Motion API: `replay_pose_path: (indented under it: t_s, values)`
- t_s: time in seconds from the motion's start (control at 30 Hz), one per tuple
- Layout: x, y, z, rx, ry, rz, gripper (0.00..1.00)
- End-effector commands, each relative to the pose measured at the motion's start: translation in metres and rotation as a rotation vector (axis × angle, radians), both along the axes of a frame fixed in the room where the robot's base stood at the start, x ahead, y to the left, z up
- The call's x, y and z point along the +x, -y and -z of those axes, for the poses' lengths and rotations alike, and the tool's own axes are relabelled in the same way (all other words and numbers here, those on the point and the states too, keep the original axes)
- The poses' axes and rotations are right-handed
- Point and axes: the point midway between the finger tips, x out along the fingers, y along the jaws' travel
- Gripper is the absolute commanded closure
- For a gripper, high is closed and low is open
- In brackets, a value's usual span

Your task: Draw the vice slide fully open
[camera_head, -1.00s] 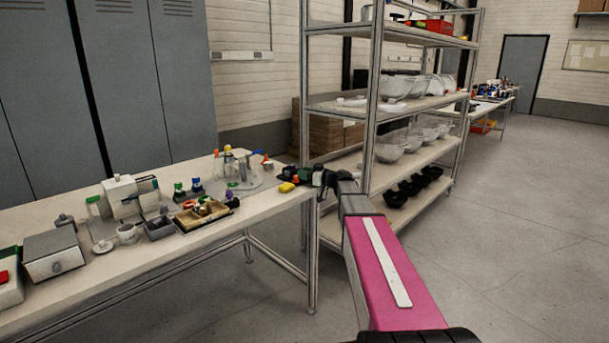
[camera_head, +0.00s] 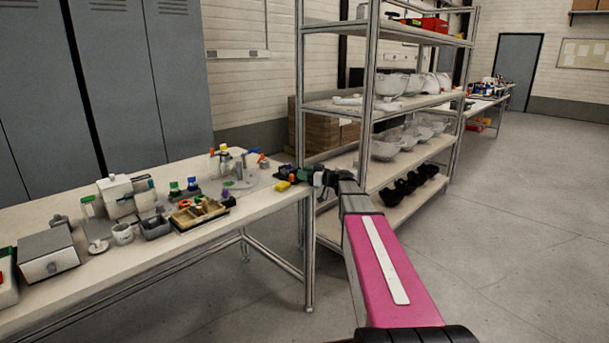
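I cannot pick out the vice or its slide with certainty. A pale blocky device (camera_head: 116,190) with several small parts stands towards the left of the workbench (camera_head: 150,255), and it is too small to tell whether it is the vice. My pink arm reaches from the lower right to the bench's right end. My gripper (camera_head: 312,178) is dark and small there, close to a yellow object (camera_head: 283,186) and dark green parts. Its fingertips blend with these, so their opening cannot be read.
A tan divided tray (camera_head: 198,214), a mug (camera_head: 122,234) and a round grey plate (camera_head: 258,181) with coloured-tipped tools share the bench. A metal shelf rack (camera_head: 368,100) with clear and black shells stands just behind my arm. The floor at right is clear.

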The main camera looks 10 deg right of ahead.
Motion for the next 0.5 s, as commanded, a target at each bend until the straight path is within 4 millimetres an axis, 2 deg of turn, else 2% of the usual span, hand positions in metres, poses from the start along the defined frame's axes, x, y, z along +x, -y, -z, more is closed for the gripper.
replay_pose_path:
  t_s: [0.17,0.5]
  values:
    - [-0.007,0.010,0.000,0.000,0.000,0.002,0.56]
    - [-0.044,0.059,0.000,-0.001,-0.001,0.003,0.56]
